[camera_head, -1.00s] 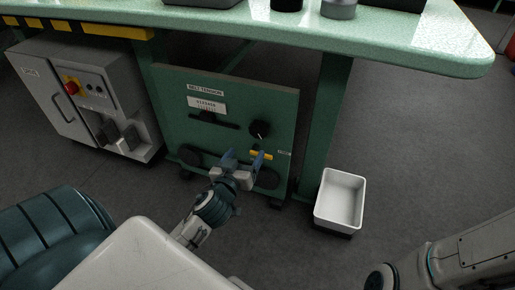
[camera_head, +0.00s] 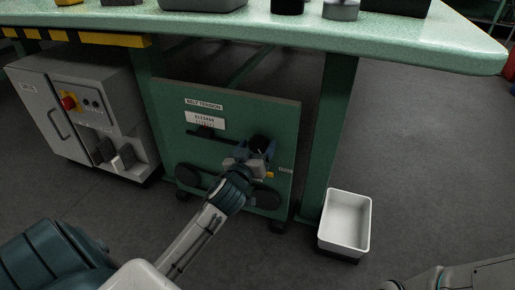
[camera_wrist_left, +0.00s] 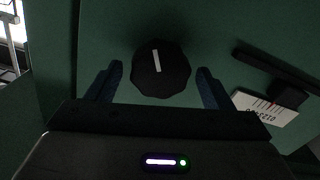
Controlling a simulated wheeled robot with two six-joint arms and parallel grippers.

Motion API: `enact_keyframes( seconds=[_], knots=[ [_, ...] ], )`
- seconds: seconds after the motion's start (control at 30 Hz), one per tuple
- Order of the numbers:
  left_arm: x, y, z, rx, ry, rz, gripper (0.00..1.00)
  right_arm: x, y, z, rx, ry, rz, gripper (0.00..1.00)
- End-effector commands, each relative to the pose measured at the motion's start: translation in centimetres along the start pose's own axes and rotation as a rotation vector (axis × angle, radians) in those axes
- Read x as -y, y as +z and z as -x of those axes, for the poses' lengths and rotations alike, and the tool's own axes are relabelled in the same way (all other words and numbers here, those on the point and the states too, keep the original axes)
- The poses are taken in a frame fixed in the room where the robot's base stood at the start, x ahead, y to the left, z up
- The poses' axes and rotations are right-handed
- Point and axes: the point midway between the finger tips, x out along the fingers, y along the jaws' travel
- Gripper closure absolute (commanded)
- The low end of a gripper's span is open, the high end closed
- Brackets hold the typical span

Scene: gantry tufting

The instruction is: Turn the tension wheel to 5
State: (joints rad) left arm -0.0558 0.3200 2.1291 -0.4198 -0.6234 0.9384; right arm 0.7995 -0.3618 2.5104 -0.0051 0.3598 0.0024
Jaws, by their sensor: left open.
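The tension wheel is a black faceted knob (camera_head: 261,143) with a white line, on the green belt tension panel (camera_head: 171,112). In the left wrist view the knob (camera_wrist_left: 161,69) sits between the two blue fingers of my left gripper (camera_wrist_left: 160,88), with a gap on each side. The left gripper (camera_head: 256,153) is open, right at the knob. A white scale card (camera_head: 204,120) with a dark pointer is on the panel; it also shows in the left wrist view (camera_wrist_left: 265,108), its digits too small to read surely. No right gripper fingers show.
A white bin (camera_head: 345,222) stands on the floor at right.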

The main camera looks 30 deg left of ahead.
Motion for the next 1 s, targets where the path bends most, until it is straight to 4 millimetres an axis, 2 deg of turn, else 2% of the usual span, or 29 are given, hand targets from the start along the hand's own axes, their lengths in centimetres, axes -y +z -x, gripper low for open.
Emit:
enact_keyframes(
  seconds=[0.13,0.43,0.47,0.67,1.0],
  knots=[
    [0.03,0.04,-0.94,0.0,-0.001,0.0,0.25,-0.09,-0.11,0.31,0.004,0.0,0.001,0.64],
    [0.0,-0.04,-1.12,0.0,0.0,0.0,0.25,-0.09,-0.02,0.3,0.008,0.0,0.001,0.64],
    [0.0,-0.04,-1.11,0.0,0.0,0.0,0.29,-0.09,-0.02,0.3,0.008,0.0,0.001,0.64],
    [0.0,-0.03,-1.1,0.0,0.0,0.0,0.69,-0.09,-0.02,0.3,0.008,0.0,0.001,0.64],
    [-0.09,-0.23,-1.08,0.0,0.0,-0.039,0.7,0.1,0.28,-0.34,0.002,0.0,0.0,0.64]
  ],
)
